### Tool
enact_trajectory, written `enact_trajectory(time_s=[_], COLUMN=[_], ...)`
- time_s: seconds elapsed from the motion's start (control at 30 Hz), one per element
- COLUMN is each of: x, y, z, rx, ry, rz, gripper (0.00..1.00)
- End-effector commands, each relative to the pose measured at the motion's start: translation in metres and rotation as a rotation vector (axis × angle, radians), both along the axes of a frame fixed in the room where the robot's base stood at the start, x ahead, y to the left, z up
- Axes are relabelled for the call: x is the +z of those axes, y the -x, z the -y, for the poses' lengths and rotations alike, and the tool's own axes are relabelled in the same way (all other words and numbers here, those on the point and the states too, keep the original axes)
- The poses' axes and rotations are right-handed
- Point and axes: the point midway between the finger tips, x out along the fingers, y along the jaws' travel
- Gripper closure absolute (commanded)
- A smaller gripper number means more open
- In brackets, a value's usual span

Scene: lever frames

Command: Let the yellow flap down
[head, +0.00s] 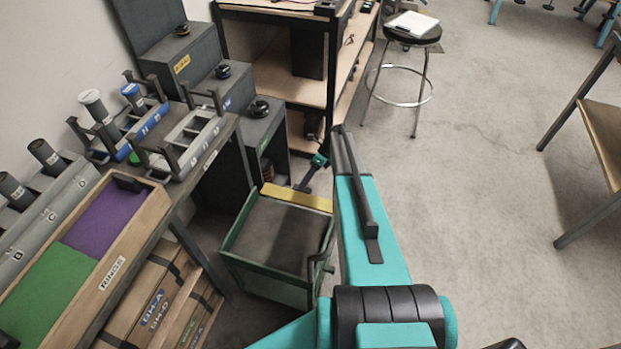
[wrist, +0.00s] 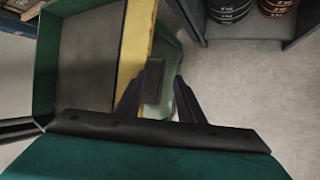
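The yellow flap (head: 297,197) shows as a narrow yellow strip along the far edge of a green-framed box (head: 262,292). In the wrist view the yellow flap (wrist: 136,42) runs along the right side of the box, with a green panel beyond it. A small dark piece (wrist: 154,80) shows against that panel, between my fingers in the picture. My gripper (head: 303,188) is just beyond the flap in the head view, fingers pointing down. In the wrist view my gripper (wrist: 156,85) has its fingers apart, holding nothing. Whether a finger touches the flap I cannot tell.
A stool (head: 412,38) is farther back.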

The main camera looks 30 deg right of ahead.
Motion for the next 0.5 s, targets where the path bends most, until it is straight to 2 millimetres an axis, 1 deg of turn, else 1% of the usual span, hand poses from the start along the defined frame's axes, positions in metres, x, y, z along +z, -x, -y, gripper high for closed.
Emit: enact_trajectory(time_s=[0.03,0.23,0.37,0.5], x=[-0.011,-0.009,-0.003,0.011], y=[0.005,0.005,0.005,0.003], z=[-0.004,-0.002,0.003,0.013], rx=[0.007,0.006,0.004,0.002], ry=[0.003,0.003,0.002,0.004], rz=[-0.011,-0.01,-0.01,-0.006], gripper=[0.67,0.67,0.67,0.67])
